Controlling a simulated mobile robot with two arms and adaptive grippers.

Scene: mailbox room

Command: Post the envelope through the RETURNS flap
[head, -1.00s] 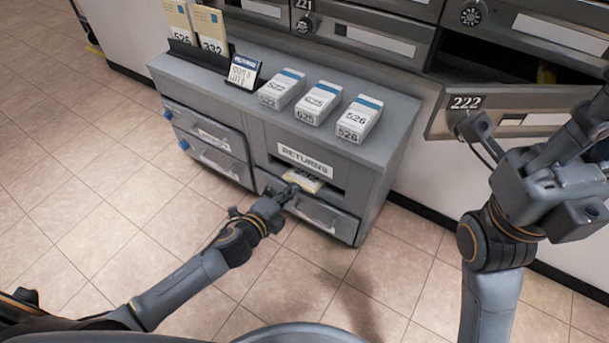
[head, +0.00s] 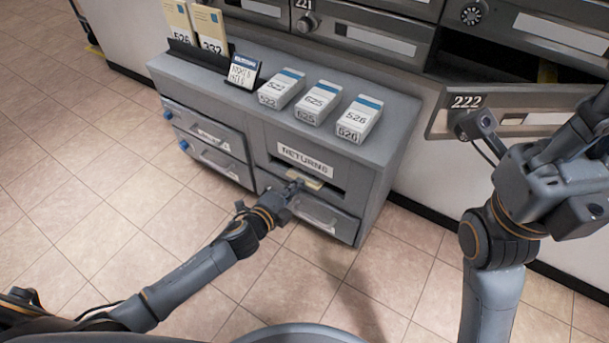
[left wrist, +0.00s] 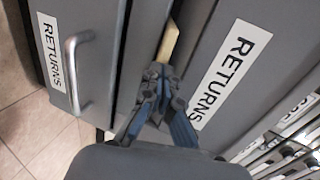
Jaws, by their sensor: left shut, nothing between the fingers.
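The envelope (head: 311,184) is cream and lies partly in the slot under the RETURNS sign (head: 305,160) on the grey cabinet. A narrow strip sticks out at the front; the rest is hidden inside. In the left wrist view the envelope (left wrist: 169,42) is a thin yellowish strip in the dark slot beside the RETURNS label (left wrist: 230,72). My left gripper (head: 294,187) is shut with its fingertips at the envelope's outer edge, not holding it. Its fingers (left wrist: 158,72) show close together in the wrist view. My right arm is at the right; its fingers cannot be made out clearly.
Below the slot is a drawer with a metal handle (left wrist: 73,70). Several labelled boxes (head: 318,102) and a small sign (head: 243,71) stand on the cabinet top. Mailbox door 222 (head: 500,115) hangs open near my right arm. The tiled floor in front is clear.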

